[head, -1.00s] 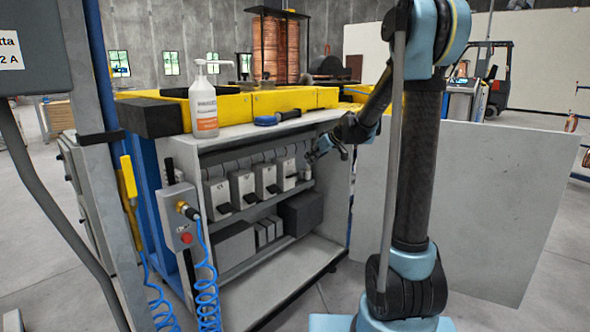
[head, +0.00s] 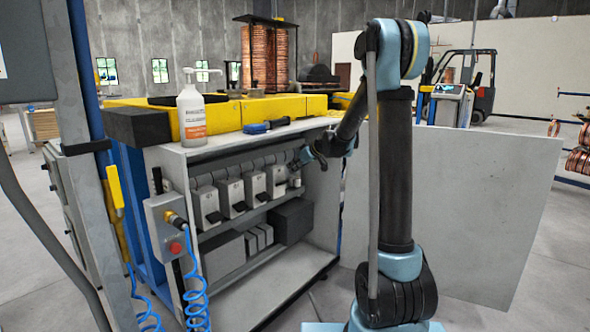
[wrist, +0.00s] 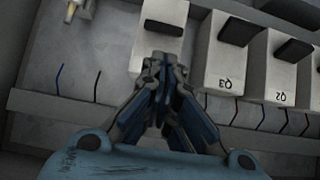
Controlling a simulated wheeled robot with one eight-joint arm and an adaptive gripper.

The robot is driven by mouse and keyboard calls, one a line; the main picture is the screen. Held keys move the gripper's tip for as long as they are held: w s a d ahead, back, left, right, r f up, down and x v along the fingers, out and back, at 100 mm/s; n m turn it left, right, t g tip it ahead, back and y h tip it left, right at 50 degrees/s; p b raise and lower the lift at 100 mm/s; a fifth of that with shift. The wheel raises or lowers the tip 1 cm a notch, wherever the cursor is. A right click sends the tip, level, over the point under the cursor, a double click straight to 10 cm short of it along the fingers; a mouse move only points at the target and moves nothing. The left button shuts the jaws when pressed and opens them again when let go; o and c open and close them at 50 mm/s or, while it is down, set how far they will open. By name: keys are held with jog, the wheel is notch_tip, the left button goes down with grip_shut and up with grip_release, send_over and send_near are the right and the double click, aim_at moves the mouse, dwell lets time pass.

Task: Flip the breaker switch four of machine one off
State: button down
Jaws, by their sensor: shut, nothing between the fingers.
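A row of grey breaker boxes with black levers sits in the open cabinet (head: 325,205). The rightmost large box, breaker four (head: 277,181), is also in the wrist view (wrist: 160,12), upside down, left of Q3 (wrist: 226,82) and Q2 (wrist: 281,96). Its dark lever (wrist: 163,29) lies across it just beyond my fingertips; its label is hidden. My gripper (wrist: 160,62) is shut and empty, with its tips over breaker four's label end. Contact cannot be told. In the head view my gripper (head: 297,165) is at the box's upper right.
A worktop overhangs the breakers, carrying a white pump bottle (head: 191,108) and a blue tool (head: 265,126). A grey control box (head: 170,228) with a red button and coiled blue hose stands at the cabinet's left. A large pale panel (head: 450,210) stands to the right.

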aim_at(283, 183)
jog(key=shift+x, duration=3.35)
jog(key=shift+s+a, duration=0.1)
jog(key=shift+s, duration=0.1)
